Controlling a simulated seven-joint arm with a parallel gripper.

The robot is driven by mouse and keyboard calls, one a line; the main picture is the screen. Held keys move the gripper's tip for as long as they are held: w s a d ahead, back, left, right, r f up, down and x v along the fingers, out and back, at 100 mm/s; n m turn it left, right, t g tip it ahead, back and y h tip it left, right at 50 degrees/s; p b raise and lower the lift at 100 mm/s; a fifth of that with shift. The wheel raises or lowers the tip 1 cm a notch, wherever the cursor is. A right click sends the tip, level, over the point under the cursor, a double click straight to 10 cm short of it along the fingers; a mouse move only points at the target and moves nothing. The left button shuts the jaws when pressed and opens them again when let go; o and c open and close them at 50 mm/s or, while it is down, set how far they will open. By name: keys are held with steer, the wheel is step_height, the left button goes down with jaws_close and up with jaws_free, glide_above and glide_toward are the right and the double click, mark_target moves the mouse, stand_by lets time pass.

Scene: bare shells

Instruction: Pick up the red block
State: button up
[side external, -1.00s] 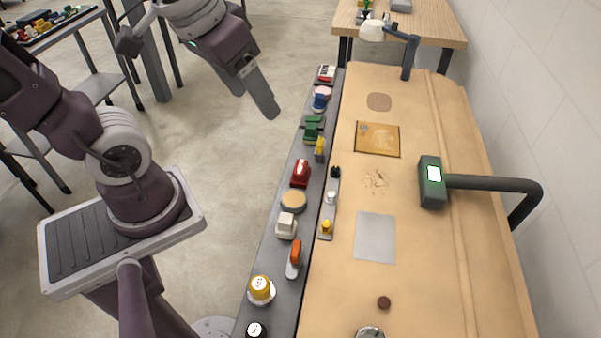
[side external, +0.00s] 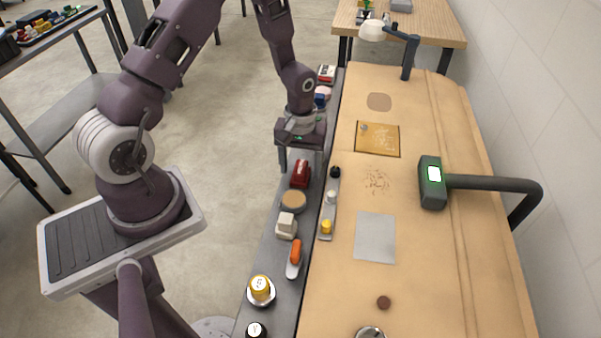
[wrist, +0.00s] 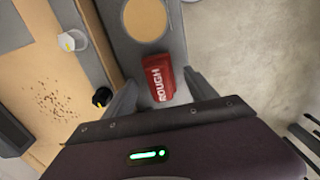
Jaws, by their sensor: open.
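The red block (side external: 300,173) stands on the dark narrow shelf in the side view. In the wrist view the red block (wrist: 158,78) shows white lettering reading "ROUGH". My gripper (side external: 294,168) is open above the shelf, with its fingers pointing down near the block. In the wrist view the fingertips of my gripper (wrist: 158,85) lie on either side of the block, with gaps between. The block still rests on the shelf. The fingers' exact height against it is hard to tell.
A round tan disc (side external: 293,201), a white block (side external: 286,226) and an orange-handled tool (side external: 295,259) line the shelf (side external: 270,265) in front. A small black knob (side external: 335,172) is close on the right. The wooden bench (side external: 400,290) has wide bare areas.

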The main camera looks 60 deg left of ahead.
mark_target(300, 166)
steer(key=shift+f, duration=0.3)
jaws_close()
steer(key=shift+r, duration=0.15)
step_height(300, 166, up, 10)
steer(key=shift+f, duration=0.1)
